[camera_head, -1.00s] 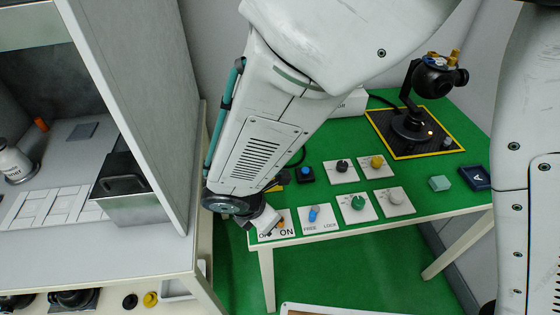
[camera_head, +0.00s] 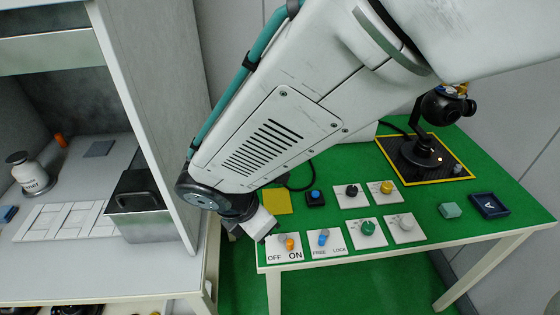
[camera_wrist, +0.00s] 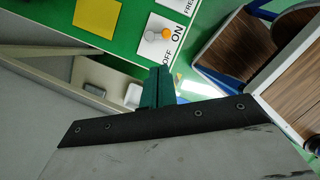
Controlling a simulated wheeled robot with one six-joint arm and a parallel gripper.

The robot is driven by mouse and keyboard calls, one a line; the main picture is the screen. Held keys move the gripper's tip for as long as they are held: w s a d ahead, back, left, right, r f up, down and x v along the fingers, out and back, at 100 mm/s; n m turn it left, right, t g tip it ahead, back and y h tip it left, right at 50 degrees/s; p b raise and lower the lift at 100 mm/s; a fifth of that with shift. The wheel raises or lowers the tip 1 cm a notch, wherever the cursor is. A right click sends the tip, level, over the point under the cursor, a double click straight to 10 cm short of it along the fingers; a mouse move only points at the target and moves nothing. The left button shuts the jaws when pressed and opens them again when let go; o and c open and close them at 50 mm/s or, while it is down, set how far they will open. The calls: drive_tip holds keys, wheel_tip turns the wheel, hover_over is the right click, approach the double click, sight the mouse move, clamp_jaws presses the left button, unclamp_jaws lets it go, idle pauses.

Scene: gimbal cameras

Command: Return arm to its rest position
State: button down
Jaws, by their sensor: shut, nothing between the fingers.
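My gripper (camera_head: 268,238) hangs at the front left corner of the green table (camera_head: 441,237) in the head view, close to the OFF/ON switch plate (camera_head: 284,253). Its shut fingers (camera_wrist: 157,86) show dark green in the wrist view, with nothing between them. The switch knob, orange and white, points toward ON in the head view; the plate (camera_wrist: 161,42) lies beyond the fingertips in the wrist view, apart from them. My arm is extended down over the table's left side.
A grey cabinet with a metal bin (camera_head: 143,224) stands close on the left. The table carries a FREE/LOCK switch (camera_head: 325,242), several knob plates, a yellow square (camera_head: 277,201), a teal block (camera_head: 450,210), a dark blue tray (camera_head: 489,206) and a black gimbal camera (camera_head: 424,151).

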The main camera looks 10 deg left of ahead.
idle(0.3)
drive_tip(key=s+d+r+m+y, duration=0.1)
drive_tip(key=s+d+r+m, duration=0.1)
drive_tip(key=d+r+m, duration=0.3)
drive_tip(key=s+d+r+m+g+y, duration=0.1)
drive_tip(key=s+d+r+m, duration=0.2)
drive_tip(key=d+m, duration=1)
drive_tip(key=s+d+r+m+g, duration=0.1)
drive_tip(key=s+d+r+m, duration=0.2)
drive_tip(key=d+r+m, duration=0.5)
drive_tip(key=d+m, duration=0.1)
drive_tip(key=d, duration=0.8)
drive_tip(key=shift+s+r+m+y, duration=0.2)
drive_tip(key=shift+r+m+y, duration=0.1)
drive_tip(key=shift+y, duration=0.1)
drive_tip(key=c, duration=2)
unclamp_jaws()
drive_tip(key=shift+d+r, duration=0.15)
drive_tip(key=shift+d, duration=0.1)
drive_tip(key=o, duration=0.6)
drive_tip(key=shift+d, duration=0.15)
drive_tip(key=shift+c, duration=0.2)
